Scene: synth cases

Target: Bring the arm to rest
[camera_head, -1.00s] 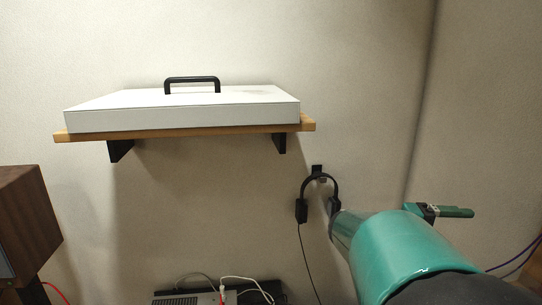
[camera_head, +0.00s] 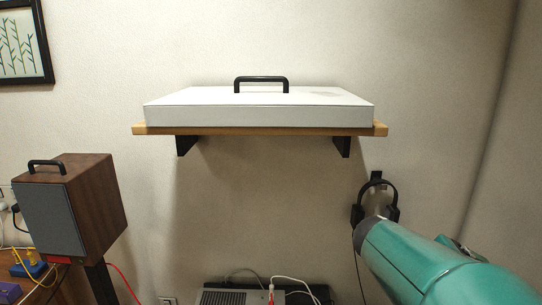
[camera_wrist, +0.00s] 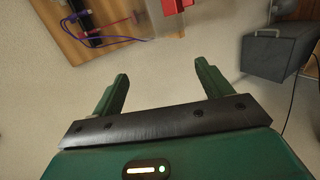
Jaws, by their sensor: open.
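My gripper (camera_wrist: 160,90) shows in the wrist view with its two green fingers spread wide apart and nothing between them. In the head view my teal arm reaches in from the lower right corner, and the gripper itself is not visible there. The arm's near end covers part of the wall below the headphones (camera_head: 388,190), which hang on a black wall hook.
A white case (camera_head: 260,115) with a black handle lies on a wooden wall shelf (camera_head: 140,130). A wooden speaker (camera_head: 95,205) stands at left. A grey device (camera_head: 232,297) with cables sits low in the middle. The wrist view shows a wooden surface (camera_wrist: 115,25) with cables and a grey box (camera_wrist: 275,55).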

